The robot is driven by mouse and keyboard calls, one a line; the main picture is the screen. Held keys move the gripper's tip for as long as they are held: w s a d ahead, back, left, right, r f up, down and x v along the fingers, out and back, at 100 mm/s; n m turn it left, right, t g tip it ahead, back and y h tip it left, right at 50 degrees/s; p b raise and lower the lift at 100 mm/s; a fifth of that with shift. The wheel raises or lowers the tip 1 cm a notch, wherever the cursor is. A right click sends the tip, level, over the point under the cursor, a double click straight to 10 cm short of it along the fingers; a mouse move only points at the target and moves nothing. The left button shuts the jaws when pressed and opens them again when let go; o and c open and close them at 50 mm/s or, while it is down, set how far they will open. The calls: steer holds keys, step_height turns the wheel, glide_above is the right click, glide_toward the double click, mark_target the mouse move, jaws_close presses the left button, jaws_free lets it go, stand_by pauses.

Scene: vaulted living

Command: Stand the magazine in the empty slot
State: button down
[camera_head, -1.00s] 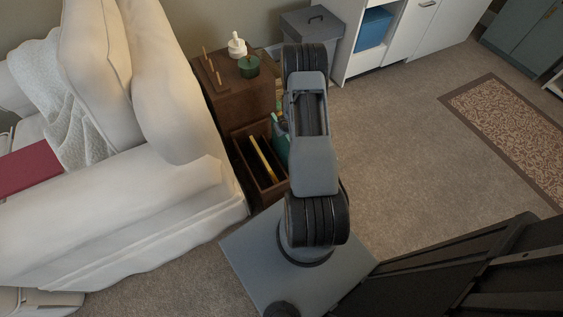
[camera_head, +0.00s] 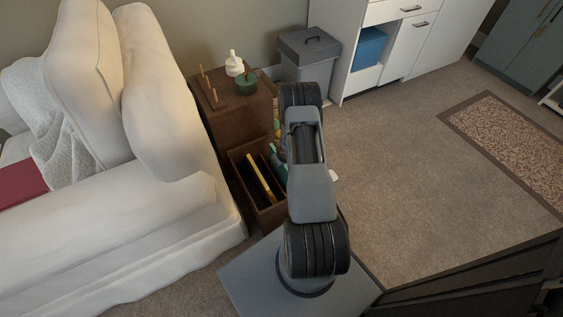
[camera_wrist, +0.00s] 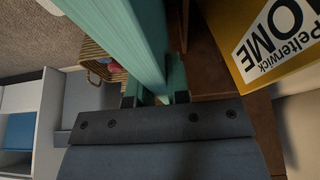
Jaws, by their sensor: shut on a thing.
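The magazine (camera_wrist: 118,28) is teal, and in the wrist view it runs from the top edge down between my fingers. My gripper (camera_wrist: 155,97) is shut on it. In the head view a small part of the teal magazine (camera_head: 277,158) shows beside my arm, at the right of the dark wooden rack (camera_head: 268,216). The gripper itself is hidden there behind my arm. A yellow magazine (camera_head: 259,178) stands in the rack, with dark space beside it. The same yellow magazine (camera_wrist: 285,40) is close on the right in the wrist view. I cannot tell whether the teal magazine is inside a slot.
A brown side table (camera_head: 238,122) behind the rack bears a white bottle (camera_head: 234,66), a green pot (camera_head: 246,86) and a pegged wooden piece. A cream sofa (camera_head: 110,235) stands close on the left. A grey bin (camera_head: 308,60) is behind. Carpet on the right is clear.

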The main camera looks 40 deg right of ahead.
steer(key=shift+f, duration=0.2)
steer(key=c, duration=1.1)
jaws_free()
